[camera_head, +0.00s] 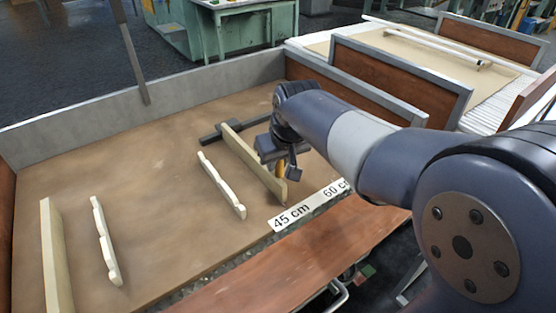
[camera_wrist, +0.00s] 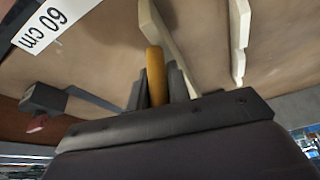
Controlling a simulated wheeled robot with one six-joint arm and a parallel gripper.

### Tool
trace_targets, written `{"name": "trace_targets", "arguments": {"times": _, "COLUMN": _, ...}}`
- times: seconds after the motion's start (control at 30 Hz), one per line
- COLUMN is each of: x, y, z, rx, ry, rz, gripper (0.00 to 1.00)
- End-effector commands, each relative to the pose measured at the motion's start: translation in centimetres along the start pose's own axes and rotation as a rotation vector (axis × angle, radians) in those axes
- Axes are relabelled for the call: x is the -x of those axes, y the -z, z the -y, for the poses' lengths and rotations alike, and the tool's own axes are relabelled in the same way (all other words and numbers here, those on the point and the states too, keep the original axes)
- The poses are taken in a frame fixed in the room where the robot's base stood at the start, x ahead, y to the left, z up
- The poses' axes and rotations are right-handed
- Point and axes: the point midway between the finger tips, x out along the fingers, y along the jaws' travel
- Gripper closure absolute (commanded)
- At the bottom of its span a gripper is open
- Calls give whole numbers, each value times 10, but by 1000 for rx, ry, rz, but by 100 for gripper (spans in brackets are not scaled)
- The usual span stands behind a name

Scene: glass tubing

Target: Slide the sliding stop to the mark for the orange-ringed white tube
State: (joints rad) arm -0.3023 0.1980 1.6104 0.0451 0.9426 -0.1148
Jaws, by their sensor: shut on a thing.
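The sliding stop is a pale wooden board (camera_head: 252,163) standing on edge across the tan bench, with a dark bar at its far end. Its near end lies just behind the label strip, close to the "45 cm" mark (camera_head: 292,217). The "60 cm" mark (camera_head: 337,189) is farther right and also shows in the wrist view (camera_wrist: 42,30). My gripper (camera_head: 283,170) is beside the board's right face. In the wrist view my gripper (camera_wrist: 156,88) is shut on the stop's yellow-orange handle (camera_wrist: 154,68). I cannot make out an orange-ringed tube.
Two white notched strips (camera_head: 222,185) (camera_head: 107,242) lie left of the stop. Another pale board (camera_head: 55,258) stands at the far left. A grey wall (camera_head: 170,100) edges the back. A white rod (camera_head: 425,44) lies in a tray at the back right. Bench between strips is clear.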

Motion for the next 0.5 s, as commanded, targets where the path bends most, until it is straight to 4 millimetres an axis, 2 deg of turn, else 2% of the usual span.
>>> {"name": "trace_targets", "arguments": {"times": 0.1, "x": 0, "y": 0, "z": 0, "rx": 0, "ry": 0, "rz": 0, "gripper": 100}}
{"name": "trace_targets", "arguments": {"times": 0.5, "x": 0, "y": 1, "z": -3, "rx": -2, "ry": 0, "rz": 0, "gripper": 100}}
